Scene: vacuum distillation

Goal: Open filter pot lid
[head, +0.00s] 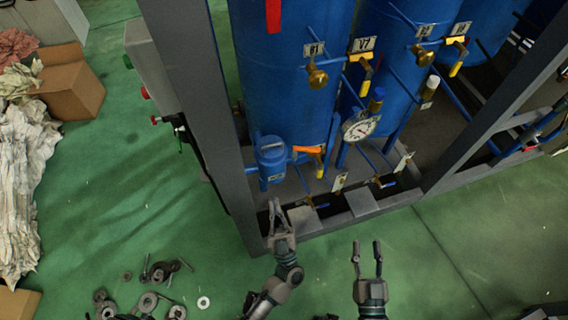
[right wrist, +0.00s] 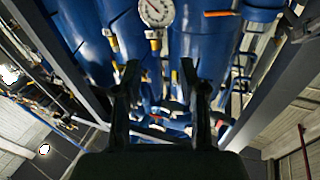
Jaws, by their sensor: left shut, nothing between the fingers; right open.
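The filter pot (head: 271,160) is a small blue cylinder low on the frame, at the left of the tall tanks in the head view. Its lid (head: 270,143) is on top and looks closed. My left gripper (head: 274,205) is shut and empty, just below the pot and apart from it. My right gripper (head: 367,246) is open and empty over the green floor, to the right of the left one. In the right wrist view its two dark fingers (right wrist: 160,75) are spread, with blue tanks and pipes beyond them.
Blue tanks (head: 290,80) with valves stand inside a grey metal frame (head: 205,100). A pressure gauge (head: 359,127) and an orange handle (head: 308,150) are right of the pot. Loose metal parts (head: 150,300) lie on the floor at lower left. The floor at right is clear.

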